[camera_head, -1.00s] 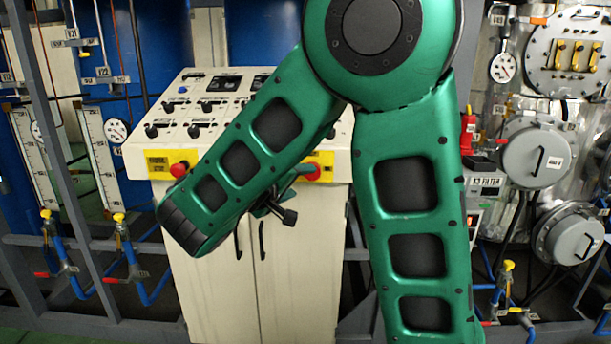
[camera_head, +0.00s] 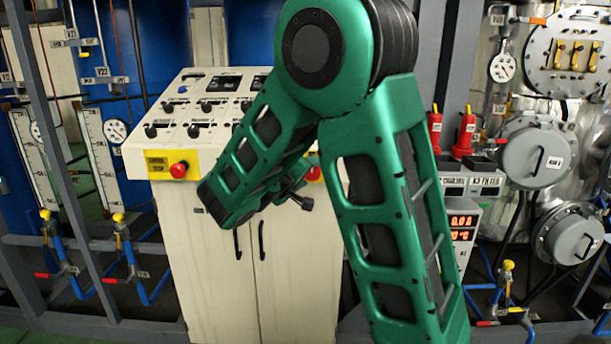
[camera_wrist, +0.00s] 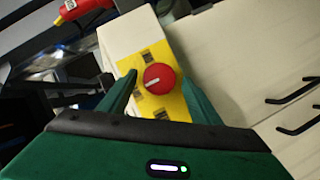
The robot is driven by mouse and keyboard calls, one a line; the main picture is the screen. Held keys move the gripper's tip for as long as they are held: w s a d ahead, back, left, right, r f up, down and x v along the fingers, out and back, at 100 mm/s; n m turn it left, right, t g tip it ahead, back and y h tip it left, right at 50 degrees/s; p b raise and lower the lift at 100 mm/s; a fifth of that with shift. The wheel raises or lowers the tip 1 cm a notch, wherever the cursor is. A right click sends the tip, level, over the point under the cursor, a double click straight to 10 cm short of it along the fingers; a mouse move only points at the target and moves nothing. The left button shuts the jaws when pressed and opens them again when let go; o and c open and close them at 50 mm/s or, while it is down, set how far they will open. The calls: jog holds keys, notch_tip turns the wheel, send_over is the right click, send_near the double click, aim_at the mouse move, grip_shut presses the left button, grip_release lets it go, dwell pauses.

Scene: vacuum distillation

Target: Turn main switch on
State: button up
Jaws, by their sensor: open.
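The main switch (camera_wrist: 158,78) is a round red knob with a white mark on a yellow plate. In the wrist view it appears between the fingertips of my gripper (camera_wrist: 158,84), which is open with one green finger on each side. I cannot tell whether the fingers touch the knob or stop short of it. In the head view only a small part of this red knob (camera_head: 313,173) shows, at the right of the cream console's front edge. My arm hides most of the yellow plate and much of my gripper there.
The cream console (camera_head: 250,300) has cabinet doors with dark handles below. A second red knob (camera_head: 179,170) on yellow sits at its left front. Red bottles (camera_head: 466,132) and a red digital display (camera_head: 463,228) stand to the right. Pipes and frame bars flank the console.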

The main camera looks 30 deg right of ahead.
jog(key=c, duration=1)
jog(key=shift+c, duration=0.2)
jog(key=m+y, duration=0.1)
jog(key=m, duration=0.1)
jog(key=m+t+y, duration=0.1)
jog(key=m+y, duration=0.2)
jog(key=m, duration=0.1)
jog(key=shift+s+d+r+m+y, duration=0.25)
jog(key=shift+d+m+y, duration=0.05)
jog(key=shift+d+y, duration=0.1)
jog(key=m+t+y, duration=0.2)
jog(key=m, duration=0.1)
jog(key=shift+s+d, duration=0.2)
jog(key=shift+f+m+t+y, duration=0.15)
jog(key=shift+m+t+y, duration=0.5)
jog(key=shift+m, duration=0.35)
